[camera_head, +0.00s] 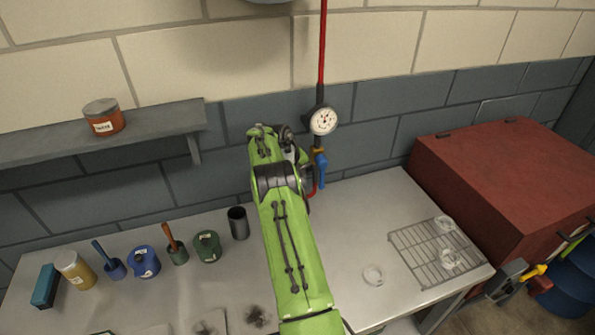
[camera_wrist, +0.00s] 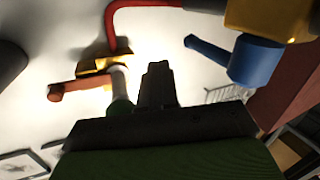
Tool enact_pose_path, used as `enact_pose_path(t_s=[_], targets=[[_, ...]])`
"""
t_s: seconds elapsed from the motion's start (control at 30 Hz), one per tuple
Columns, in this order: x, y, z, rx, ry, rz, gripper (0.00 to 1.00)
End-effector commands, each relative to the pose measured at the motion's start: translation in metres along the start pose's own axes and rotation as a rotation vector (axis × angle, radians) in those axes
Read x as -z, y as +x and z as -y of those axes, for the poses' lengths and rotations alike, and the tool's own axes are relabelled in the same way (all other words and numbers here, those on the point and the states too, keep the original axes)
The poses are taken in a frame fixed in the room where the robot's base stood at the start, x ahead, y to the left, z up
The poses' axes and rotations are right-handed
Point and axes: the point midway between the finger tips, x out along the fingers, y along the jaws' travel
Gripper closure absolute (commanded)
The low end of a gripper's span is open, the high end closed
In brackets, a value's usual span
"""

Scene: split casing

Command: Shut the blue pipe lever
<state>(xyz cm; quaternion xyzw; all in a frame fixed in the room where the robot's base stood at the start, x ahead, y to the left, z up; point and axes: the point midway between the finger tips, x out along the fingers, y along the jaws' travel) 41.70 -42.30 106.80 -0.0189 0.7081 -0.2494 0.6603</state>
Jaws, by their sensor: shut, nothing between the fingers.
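The blue pipe lever (camera_head: 321,168) hangs down from a brass fitting (camera_head: 318,150) below the gauge, just right of my arm. In the wrist view the blue lever (camera_wrist: 255,60) is at the upper right, its narrow end pointing left, beside a brass body (camera_wrist: 275,16). My gripper (camera_wrist: 158,75) is shut and empty in the wrist view, left of and below the lever, with a visible gap between them in the picture. In the head view my arm hides the fingers.
A red pipe (camera_head: 322,45) with a round gauge (camera_head: 323,120) runs down the wall. A red lever (camera_wrist: 72,91) sits left in the wrist view. A dark cup (camera_head: 238,223), pots and brushes stand left on the counter. A wire rack (camera_head: 425,262) and red box (camera_head: 505,180) are right.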

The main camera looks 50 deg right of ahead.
Motion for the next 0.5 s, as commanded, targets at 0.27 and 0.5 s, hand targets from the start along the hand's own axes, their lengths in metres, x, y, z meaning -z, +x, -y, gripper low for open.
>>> enact_pose_path(t_s=[0.27, 0.5], targets=[[0.0, 0.03, 0.03, 0.001, 0.004, 0.0, 1.0], [0.0, 0.035, 0.038, 0.0, -0.001, 0.0, 1.0]])
